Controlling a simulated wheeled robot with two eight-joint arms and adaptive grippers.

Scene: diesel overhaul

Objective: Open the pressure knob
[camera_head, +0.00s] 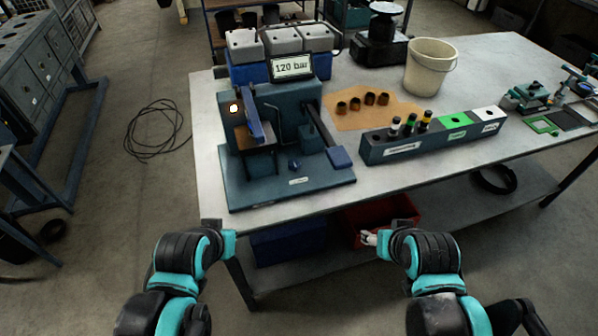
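The dark blue-green test stand (285,187) stands on the near left part of the table, with a display (291,67) reading "120 bar". A small dark blue knob (294,164) sits low on its front; I take it to be the pressure knob, and its setting cannot be read. A lever with a blue block end (339,157) reaches forward on the stand's right. My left gripper (212,225) is at the table's front edge, left of and nearer than the stand. My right gripper (369,238) is in front of the table, right of the stand. Neither gripper appears to touch the knob; their finger openings are unclear.
A long rack (430,140) with several injector-like parts stands right of the stand. Several dark caps lie on a brown mat (350,118) behind it. A white bucket (430,66) stands farther back. A red bin (385,213) is below the tabletop. A lamp (233,108) glows on the stand.

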